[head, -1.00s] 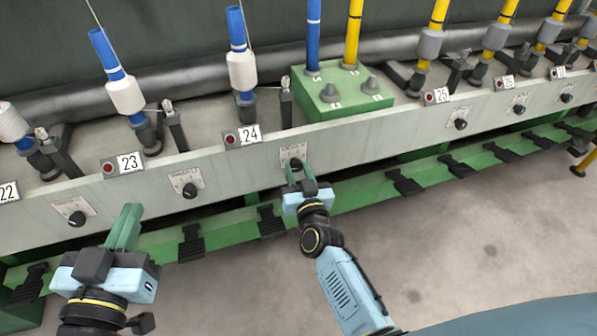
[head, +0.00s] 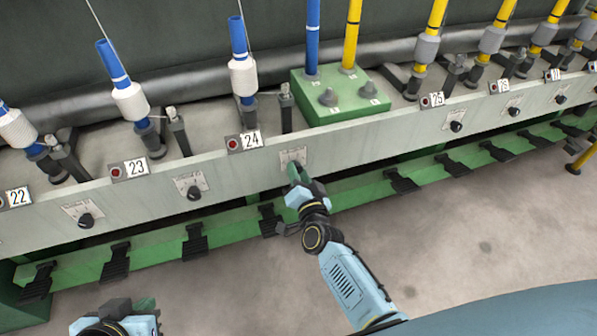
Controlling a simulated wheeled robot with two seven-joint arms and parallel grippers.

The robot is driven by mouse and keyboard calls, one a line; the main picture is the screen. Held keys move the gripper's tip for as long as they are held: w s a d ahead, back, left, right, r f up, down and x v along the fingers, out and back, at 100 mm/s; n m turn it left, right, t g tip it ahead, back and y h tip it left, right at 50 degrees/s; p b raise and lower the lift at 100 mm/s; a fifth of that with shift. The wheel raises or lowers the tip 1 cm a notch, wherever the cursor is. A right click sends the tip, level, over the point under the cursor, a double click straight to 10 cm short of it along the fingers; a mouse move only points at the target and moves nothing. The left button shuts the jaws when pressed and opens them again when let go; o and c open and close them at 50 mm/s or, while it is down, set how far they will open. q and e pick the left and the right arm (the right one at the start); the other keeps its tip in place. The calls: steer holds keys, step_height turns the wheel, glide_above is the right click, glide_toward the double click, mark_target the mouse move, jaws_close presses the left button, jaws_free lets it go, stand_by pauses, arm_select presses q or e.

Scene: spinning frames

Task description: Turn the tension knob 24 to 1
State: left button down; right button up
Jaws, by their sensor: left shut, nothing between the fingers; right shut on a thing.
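The tension knob 24 sits on the pale rail below the label 24 (head: 251,140), to its right. Its scale plate (head: 293,157) shows, but the knob itself is hidden behind my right gripper (head: 294,172). My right gripper is shut on the knob and looks turned. I cannot read where the knob points on the scale. My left gripper (head: 146,304) is shut and empty at the bottom left edge, low and away from the rail.
Other knobs sit along the rail, such as one under 23 (head: 194,193) and one under 25 (head: 456,127). A green box (head: 341,98) stands behind the rail. Black pedals (head: 195,241) line the green bar below. The floor in front is clear.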

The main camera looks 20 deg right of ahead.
arm_select(q)
steer(key=shift+s+a+f+g, duration=0.15)
steer(key=shift+s+f+g, duration=0.1)
steer(key=shift+s, duration=0.15)
steer(key=shift+s+a+f+g, duration=0.15)
steer(key=shift+s+g, duration=0.1)
steer(key=shift+s, duration=0.15)
arm_select(e)
steer(key=shift+m, duration=1)
steer(key=o, duration=1)
steer(key=shift+s, duration=0.1)
arm_select(q)
steer(key=s+a+f+g+y+p, duration=0.1)
steer(key=s+a+f+g+p, duration=0.2)
steer(key=f, duration=0.6)
steer(key=shift+s+a+g+y+p, duration=0.25)
steer(key=shift+a+y+p, duration=0.2)
steer(key=shift+p, duration=0.3)
arm_select(e)
steer(key=s, duration=1.3)
steer(key=shift+s+r, duration=0.1)
steer(key=shift+r, duration=0.3)
arm_select(q)
steer(key=shift+w, duration=0.1)
